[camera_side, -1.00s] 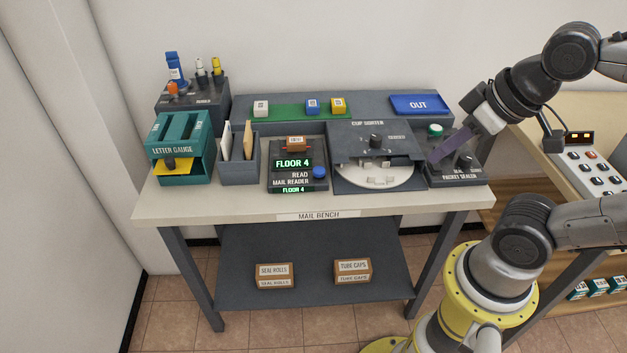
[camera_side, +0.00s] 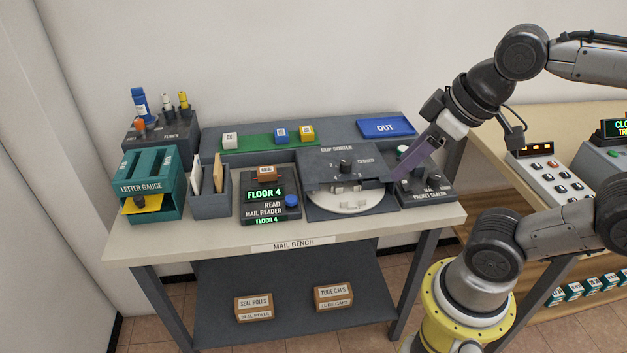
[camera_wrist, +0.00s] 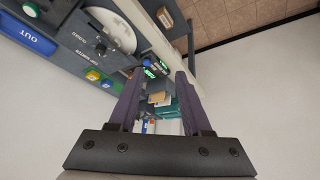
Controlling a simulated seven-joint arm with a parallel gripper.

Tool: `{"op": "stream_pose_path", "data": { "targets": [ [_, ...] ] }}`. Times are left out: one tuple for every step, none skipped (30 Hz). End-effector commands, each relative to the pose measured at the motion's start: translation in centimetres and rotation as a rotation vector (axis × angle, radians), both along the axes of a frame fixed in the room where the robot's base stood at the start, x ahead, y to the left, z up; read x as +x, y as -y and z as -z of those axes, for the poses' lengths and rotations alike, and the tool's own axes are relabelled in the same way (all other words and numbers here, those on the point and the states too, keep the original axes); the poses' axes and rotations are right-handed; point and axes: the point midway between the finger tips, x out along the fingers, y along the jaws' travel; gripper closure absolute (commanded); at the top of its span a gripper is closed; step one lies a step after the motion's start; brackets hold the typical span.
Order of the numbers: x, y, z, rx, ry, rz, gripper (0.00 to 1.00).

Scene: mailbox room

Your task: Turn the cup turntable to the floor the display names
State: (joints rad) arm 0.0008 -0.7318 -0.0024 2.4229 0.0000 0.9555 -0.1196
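The cup sorter (camera_side: 318,160) is a dark grey box on the bench. Its pale round turntable (camera_side: 338,204) shows beneath the front of the box, with a light grey block at its front. A dark knob (camera_side: 345,166) stands on top. The turntable also shows in the wrist view (camera_wrist: 122,38). The mail reader's green display (camera_side: 264,194) reads FLOOR 4. My gripper (camera_side: 397,176) hangs tilted over the packet sealer, just right of the sorter. In the wrist view its two purple fingers (camera_wrist: 159,72) stand apart with nothing held between them.
The packet sealer (camera_side: 436,190) is right below my gripper. A blue OUT tray (camera_side: 386,127) lies behind. The letter gauge (camera_side: 150,188) and mail slots (camera_side: 210,203) stand to the left. The bench front strip (camera_side: 200,241) is clear.

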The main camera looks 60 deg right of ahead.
Motion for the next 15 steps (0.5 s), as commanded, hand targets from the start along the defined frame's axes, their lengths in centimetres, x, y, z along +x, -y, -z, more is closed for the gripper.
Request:
{"op": "stream_pose_path", "data": {
  "targets": [
    [1.1,0.2,-1.1,-0.015,-0.010,-0.018,0.41],
    [1.8,0.3,-1.6,-0.024,-0.019,-0.027,0.35],
    [2.7,0.6,-2.3,-0.034,-0.032,-0.036,0.31],
    [3.4,0.8,-2.7,-0.041,-0.041,-0.042,0.31],
    [4.1,1.1,-3.1,-0.047,-0.054,-0.046,0.31],
    [5.1,1.5,-3.6,-0.055,-0.069,-0.051,0.31],
    [5.9,1.8,-3.9,-0.062,-0.081,-0.053,0.31],
    [6.7,2.2,-4.2,-0.066,-0.097,-0.055,0.31],
    [8.0,2.8,-4.5,-0.072,-0.117,-0.057,0.31],
    [8.9,3.2,-4.6,-0.075,-0.133,-0.056,0.31],
    [9.9,3.8,-4.7,-0.078,-0.150,-0.055,0.31],
    [11.2,4.6,-4.7,-0.080,-0.173,-0.053,0.31],
    [12.1,5.2,-4.6,-0.080,-0.191,-0.051,0.31],
    [13.0,5.9,-4.5,-0.080,-0.209,-0.049,0.31],
    [14.3,6.8,-4.2,-0.079,-0.232,-0.043,0.31]
  ]
}}
